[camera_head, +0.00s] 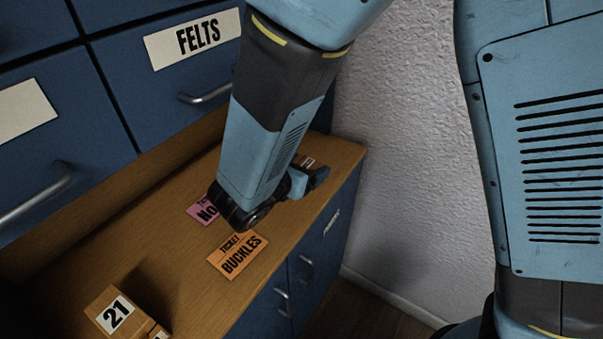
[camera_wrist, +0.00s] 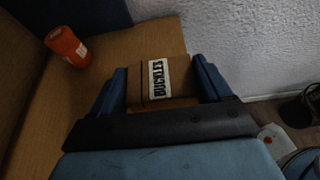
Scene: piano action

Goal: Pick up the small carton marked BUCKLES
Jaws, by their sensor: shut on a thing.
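The small brown carton marked BUCKLES (camera_wrist: 181,82) shows between the two blue fingers of my gripper (camera_wrist: 160,68) in the wrist view, with its white label facing the camera. My gripper is shut on it, one finger on each side. In the head view my gripper (camera_head: 312,178) is low over the far right end of the wooden counter, mostly hidden behind my forearm. Only a small piece of the carton shows there. I cannot tell whether the carton still touches the counter.
An orange ticket reading BUCKLES (camera_head: 238,255) and a partly hidden pink ticket (camera_head: 203,211) lie on the counter (camera_head: 190,270). Blue drawers (camera_head: 165,95) rise behind. An orange-red cylinder (camera_wrist: 68,47) stands left in the wrist view.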

